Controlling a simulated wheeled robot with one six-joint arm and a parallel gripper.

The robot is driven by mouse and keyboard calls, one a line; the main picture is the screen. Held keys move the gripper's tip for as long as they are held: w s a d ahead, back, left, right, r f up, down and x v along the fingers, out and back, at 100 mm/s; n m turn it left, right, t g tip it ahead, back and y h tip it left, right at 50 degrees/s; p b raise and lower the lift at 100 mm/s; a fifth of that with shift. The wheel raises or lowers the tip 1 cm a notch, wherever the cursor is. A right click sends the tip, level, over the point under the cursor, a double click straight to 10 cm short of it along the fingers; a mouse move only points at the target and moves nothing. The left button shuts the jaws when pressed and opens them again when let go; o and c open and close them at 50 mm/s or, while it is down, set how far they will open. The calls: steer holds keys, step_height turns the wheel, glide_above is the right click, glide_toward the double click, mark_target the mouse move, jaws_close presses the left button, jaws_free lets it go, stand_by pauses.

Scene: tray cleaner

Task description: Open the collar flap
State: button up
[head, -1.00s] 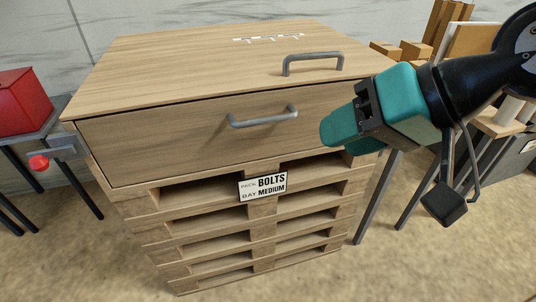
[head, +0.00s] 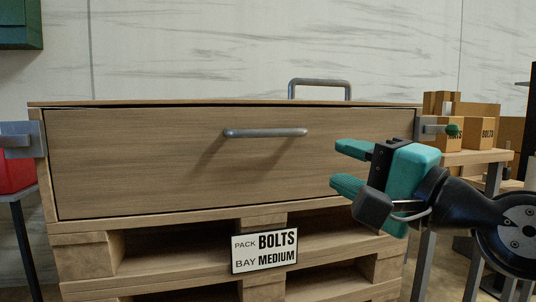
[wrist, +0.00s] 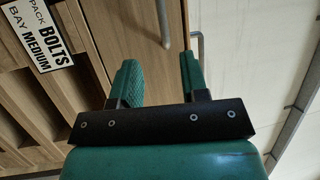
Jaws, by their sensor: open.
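The collar flap (head: 150,165) is the wooden front panel of a box on stacked pallets. It stands upright and looks shut, with a grey bar handle (head: 265,133) on its face. My gripper (head: 342,166) is open and empty, in front of the flap's right part, right of and a little below the handle. In the wrist view the two green fingers (wrist: 160,65) are apart, with part of a grey handle (wrist: 163,22) beyond them.
A second grey handle (head: 320,86) rises above the box top. A sign reading BOLTS, MEDIUM (head: 264,251) hangs on the pallets (head: 190,262) below. A table with cartons (head: 480,134) stands at the right. A red box (head: 17,175) is at the left edge.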

mark_target(271, 134)
steer(key=p+x, duration=1)
steer(key=p, duration=0.1)
steer(key=p+x, duration=0.6)
steer(key=shift+w+r, duration=0.1)
steer(key=shift+r, duration=0.15)
steer(key=shift+w+a+f+p, duration=0.15)
steer(key=shift+w+a+p, duration=0.25)
steer(key=shift+p, duration=0.2)
jaws_close()
